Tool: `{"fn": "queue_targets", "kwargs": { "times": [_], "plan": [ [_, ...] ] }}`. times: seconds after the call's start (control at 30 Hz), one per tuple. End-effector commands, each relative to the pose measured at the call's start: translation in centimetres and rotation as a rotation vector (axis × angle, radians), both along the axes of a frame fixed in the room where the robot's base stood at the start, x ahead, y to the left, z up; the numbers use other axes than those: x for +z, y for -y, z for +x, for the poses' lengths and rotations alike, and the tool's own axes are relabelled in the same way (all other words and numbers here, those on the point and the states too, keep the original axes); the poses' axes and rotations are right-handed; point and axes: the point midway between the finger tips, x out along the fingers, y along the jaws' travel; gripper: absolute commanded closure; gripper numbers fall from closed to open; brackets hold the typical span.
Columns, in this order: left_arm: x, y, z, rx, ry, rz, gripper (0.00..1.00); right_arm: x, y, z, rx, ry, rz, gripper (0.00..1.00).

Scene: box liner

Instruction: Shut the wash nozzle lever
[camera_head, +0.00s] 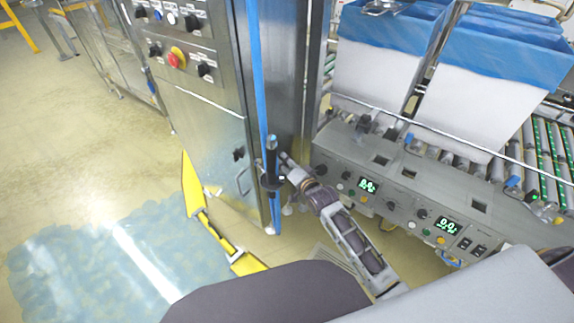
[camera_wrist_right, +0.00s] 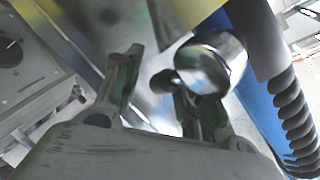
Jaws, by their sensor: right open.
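The wash nozzle (camera_head: 271,160) is dark and hangs upright on a blue hose along the steel cabinet's edge. In the right wrist view, a shiny chrome part (camera_wrist_right: 212,62) sits beside the blue hose and a black ribbed sleeve (camera_wrist_right: 292,110). I cannot clearly tell the lever from the rest of the nozzle. My right gripper (camera_head: 286,166) is close beside the nozzle, on its right. In the right wrist view its two fingers (camera_wrist_right: 157,80) are spread open, with the chrome part at or just beyond the right finger; I cannot tell whether they touch. My left gripper is not in view.
The steel cabinet (camera_head: 208,130) stands left of the nozzle, with knobs and a red stop button (camera_head: 176,58). A conveyor control panel (camera_head: 410,190) lies right, below blue-lined white boxes (camera_head: 465,105). Yellow floor guards (camera_head: 215,228) edge the wet floor at left.

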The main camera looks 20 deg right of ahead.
Motion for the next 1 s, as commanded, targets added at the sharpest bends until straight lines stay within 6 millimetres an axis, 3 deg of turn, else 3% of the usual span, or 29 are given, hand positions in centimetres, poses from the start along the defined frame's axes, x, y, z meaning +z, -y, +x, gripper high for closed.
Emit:
{"fn": "queue_targets", "kwargs": {
  "times": [0.17, 0.47, 1.0],
  "plan": [
    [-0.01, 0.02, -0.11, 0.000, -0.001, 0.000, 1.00, 0.02, 0.00, -0.01, 0.000, 0.000, 0.000, 0.62],
    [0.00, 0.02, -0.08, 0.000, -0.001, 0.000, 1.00, 0.01, 0.03, -0.01, 0.000, 0.000, 0.000, 1.00],
    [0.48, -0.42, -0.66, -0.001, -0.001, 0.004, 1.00, -0.01, 0.05, -0.01, 0.001, -0.018, 0.007, 1.00]
  ]
}}
